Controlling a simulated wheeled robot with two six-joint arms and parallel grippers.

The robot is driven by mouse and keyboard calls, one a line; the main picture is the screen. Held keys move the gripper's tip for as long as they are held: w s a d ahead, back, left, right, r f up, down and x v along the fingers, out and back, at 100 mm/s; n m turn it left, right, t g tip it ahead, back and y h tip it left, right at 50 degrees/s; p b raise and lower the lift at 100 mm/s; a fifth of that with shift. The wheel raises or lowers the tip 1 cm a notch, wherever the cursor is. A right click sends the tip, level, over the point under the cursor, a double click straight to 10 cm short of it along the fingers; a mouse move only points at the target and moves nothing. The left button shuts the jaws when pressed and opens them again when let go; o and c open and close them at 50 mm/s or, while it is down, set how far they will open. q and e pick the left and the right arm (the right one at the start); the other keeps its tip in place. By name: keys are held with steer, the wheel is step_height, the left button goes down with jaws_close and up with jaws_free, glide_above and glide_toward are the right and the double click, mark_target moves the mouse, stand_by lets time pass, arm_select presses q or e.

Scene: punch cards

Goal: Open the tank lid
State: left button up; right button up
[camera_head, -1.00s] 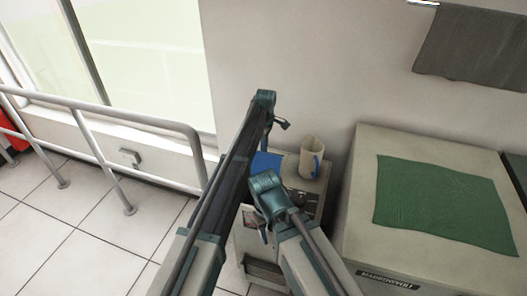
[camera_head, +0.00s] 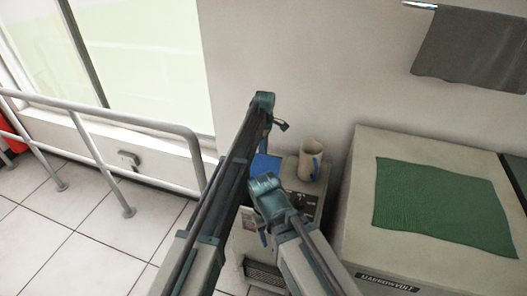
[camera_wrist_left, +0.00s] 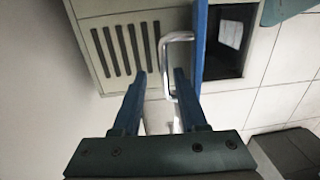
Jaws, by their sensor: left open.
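In the left wrist view a thin blue panel (camera_wrist_left: 200,50), probably the lid, is seen nearly edge-on. It stands between a pale slotted face and a dark opening (camera_wrist_left: 231,42) with a white patch inside. A silver bar handle (camera_wrist_left: 177,37) joins the panel. My left gripper (camera_wrist_left: 160,74) is open; its two blue fingers lie to either side of part of the handle in the picture, and I cannot tell whether they touch it. In the head view a blue surface (camera_head: 265,165) shows on the small cabinet (camera_head: 309,197), partly hidden by my arm.
A cream mug (camera_head: 309,160) stands on the cabinet near the wall. A large beige machine (camera_head: 350,215) with a green cloth (camera_head: 440,208) stands to the right. A metal railing (camera_head: 110,120) runs along the left. Tiled floor is clear there.

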arm_select(q)
step_height(320, 180, up, 14)
steer(key=p, duration=1.3)
steer(key=shift+w+d, duration=0.2)
steer(key=shift+w, duration=0.25)
arm_select(e)
step_height(320, 180, up, 14)
steer(key=shift+f, duration=0.15)
arm_select(q)
steer(key=shift+f, duration=0.2)
